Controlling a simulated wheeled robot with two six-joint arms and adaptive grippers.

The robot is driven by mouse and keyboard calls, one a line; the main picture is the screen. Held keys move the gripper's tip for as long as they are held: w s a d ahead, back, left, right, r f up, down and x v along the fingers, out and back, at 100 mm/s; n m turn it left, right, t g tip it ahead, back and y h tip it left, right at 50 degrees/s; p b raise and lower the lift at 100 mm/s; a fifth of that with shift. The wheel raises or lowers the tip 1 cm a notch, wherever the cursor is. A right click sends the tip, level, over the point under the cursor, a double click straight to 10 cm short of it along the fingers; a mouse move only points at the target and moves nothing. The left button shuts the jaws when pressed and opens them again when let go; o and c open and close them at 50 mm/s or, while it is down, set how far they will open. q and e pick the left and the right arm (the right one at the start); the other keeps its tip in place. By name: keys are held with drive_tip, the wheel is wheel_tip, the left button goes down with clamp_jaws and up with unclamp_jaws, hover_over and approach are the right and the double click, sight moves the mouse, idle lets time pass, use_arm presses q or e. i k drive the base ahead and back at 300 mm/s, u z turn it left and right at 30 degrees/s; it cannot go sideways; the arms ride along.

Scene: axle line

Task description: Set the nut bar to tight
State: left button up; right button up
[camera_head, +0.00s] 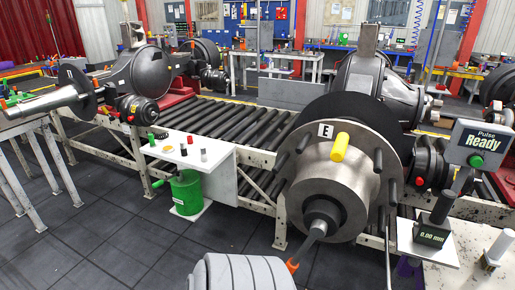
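A large grey wheel hub (330,178) marked "E" faces me at the right of centre, with several dark studs around its face. A yellow sleeve (340,147) sits at the upper part of the hub face. At the hub centre is a dark round nut-like part (322,214). A short grey bar (309,243) with an orange tip (292,266) slants from it, down and to the left. I take this as the nut bar; no tight mark can be read on it.
A display reading "Pulse Ready" (481,140) and a gauge reading "0.00 mm" (431,236) stand at the right. A white shelf (220,152) with small parts and a green bucket (186,191) are left of the hub. Dark floor (120,240) lies clear at the lower left.

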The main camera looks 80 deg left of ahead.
sight(322, 218)
drive_tip(key=u, duration=2.15)
